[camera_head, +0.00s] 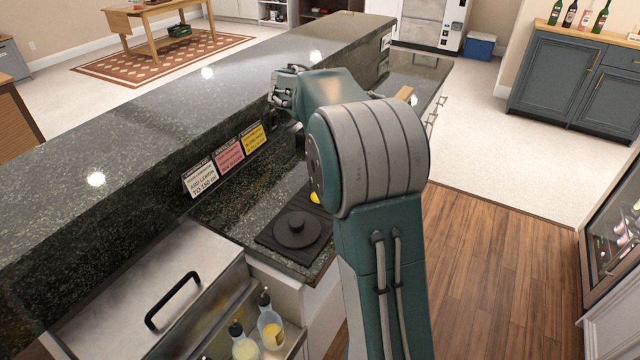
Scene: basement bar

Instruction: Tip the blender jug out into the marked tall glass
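My gripper (285,92) shows beyond my arm's wrist, over the dark green-black stone bar. Its fingers are small and partly hidden by my arm, so I cannot tell whether they are open or hold anything. No blender jug and no marked tall glass can be made out; my arm hides part of the lower counter. A black square piece with a round knobbed top (296,230) sits on the lower counter. A white card (200,179) reads "ADD LEMON TO 150 ml".
A pink card (229,156) and a yellow card (253,138) stand beside the white one along the raised ledge (130,130). A small yellow thing (315,198) shows beside my arm. Bottles (270,322) stand in a rail at the front, next to a steel lid (150,290).

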